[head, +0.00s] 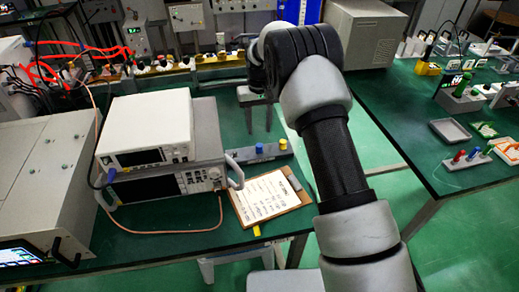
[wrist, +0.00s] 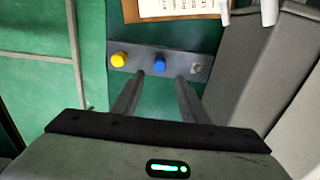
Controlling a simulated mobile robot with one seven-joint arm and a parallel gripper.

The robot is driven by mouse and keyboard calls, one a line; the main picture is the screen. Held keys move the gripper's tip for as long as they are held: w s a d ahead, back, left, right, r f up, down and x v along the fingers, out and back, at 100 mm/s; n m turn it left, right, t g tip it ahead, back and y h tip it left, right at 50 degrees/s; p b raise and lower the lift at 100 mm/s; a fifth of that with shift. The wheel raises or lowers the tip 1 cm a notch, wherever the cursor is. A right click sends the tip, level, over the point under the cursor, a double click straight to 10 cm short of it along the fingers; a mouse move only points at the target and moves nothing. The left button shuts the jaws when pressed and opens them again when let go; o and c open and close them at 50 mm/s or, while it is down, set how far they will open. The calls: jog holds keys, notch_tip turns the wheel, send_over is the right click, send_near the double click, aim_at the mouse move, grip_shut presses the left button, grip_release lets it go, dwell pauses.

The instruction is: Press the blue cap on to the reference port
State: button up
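A grey bar (wrist: 140,64) lies on the green bench. In the wrist view it carries a yellow cap (wrist: 118,59) at left, a blue cap (wrist: 159,65) in the middle and a bare metal port (wrist: 197,68) at right. The head view also shows the bar, with the blue cap (head: 259,148) and the yellow cap (head: 283,144). My gripper (wrist: 160,76) is open and empty. In the wrist view its fingertips appear either side of the blue cap and just short of it; the height gap is unclear. The head view does not clearly show my fingers.
A clipboard with a printed sheet (head: 262,196) lies beside the bar. Stacked instruments (head: 150,140) with an orange cable stand to its left. A bench at right (head: 425,120) holds trays and small parts. A gap of floor separates the benches.

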aim_at(259, 145)
notch_tip(259, 145, down, 8)
jog(key=b, duration=0.3)
jog(key=shift+r+b, duration=0.25)
jog(key=shift+b, duration=0.15)
dwell(0.6)
grip_shut()
jog(key=shift+r, duration=0.15)
jog(key=shift+r+p, duration=1.75)
jog(key=shift+r, duration=1.15)
